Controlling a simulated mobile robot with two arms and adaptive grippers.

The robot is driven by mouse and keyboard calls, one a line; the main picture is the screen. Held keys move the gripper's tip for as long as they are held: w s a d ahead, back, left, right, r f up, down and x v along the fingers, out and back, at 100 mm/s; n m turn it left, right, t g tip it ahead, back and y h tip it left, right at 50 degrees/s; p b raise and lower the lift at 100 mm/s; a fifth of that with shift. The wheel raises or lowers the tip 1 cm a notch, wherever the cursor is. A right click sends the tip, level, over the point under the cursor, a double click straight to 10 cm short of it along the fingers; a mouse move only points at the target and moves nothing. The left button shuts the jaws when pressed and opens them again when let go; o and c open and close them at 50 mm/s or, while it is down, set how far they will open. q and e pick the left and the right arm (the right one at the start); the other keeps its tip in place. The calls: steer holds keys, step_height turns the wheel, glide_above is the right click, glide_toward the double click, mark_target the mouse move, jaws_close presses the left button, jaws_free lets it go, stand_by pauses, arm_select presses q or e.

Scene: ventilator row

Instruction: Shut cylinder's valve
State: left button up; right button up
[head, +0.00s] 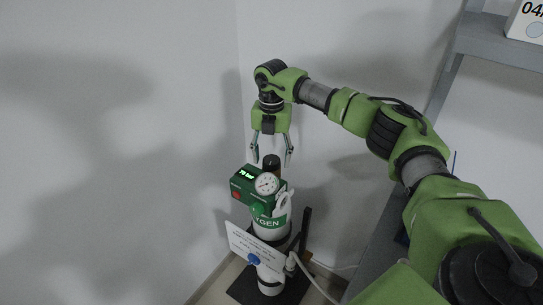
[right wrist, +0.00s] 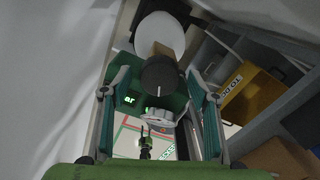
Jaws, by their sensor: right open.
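The oxygen cylinder (head: 268,232) stands upright in the corner, white with a green label band. On its top sit a green regulator box (head: 246,186) with a lit readout and a round white gauge (head: 267,184). The valve knob (head: 271,161), dark and round, is the topmost part; it also shows in the right wrist view (right wrist: 159,76) with a light mark on its rim. My right gripper (head: 271,158) is above the cylinder, pointing down and open. Its fingers are on either side of the knob, with gaps visible. My left gripper is not in view.
A grey shelf (head: 497,42) stands at the right, with a white box (head: 526,20) on it. A white sign (head: 254,247) hangs on the cylinder's front, and a pale hose (head: 315,283) runs from its right side. Walls close in behind; the left side is free.

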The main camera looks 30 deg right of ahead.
steer(key=c, duration=1.1)
